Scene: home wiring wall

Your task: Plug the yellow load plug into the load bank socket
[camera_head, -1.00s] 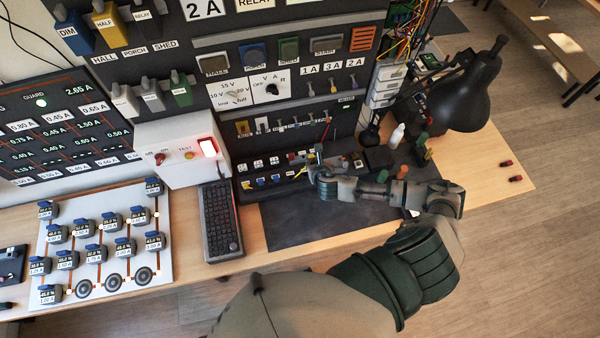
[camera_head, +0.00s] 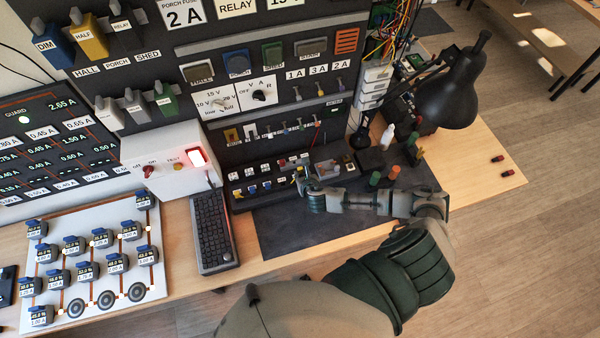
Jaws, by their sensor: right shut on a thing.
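My right gripper (camera_head: 303,180) is at the lower front edge of the black wiring panel. It is shut on a small yellow piece, which looks like the yellow load plug (camera_head: 299,174); the fingers hide most of it. The gripper is just right of a low socket strip (camera_head: 258,178) with white, blue and yellow connectors and small labels. The picture is too small to tell which opening is the load bank socket, or whether the plug touches one. My left gripper is not in view.
A dark mat (camera_head: 300,228) lies under my right arm. A keyboard (camera_head: 213,230) is left of it. Green and orange pieces (camera_head: 385,176), a white bottle (camera_head: 387,137) and a black lamp (camera_head: 450,98) stand to the right.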

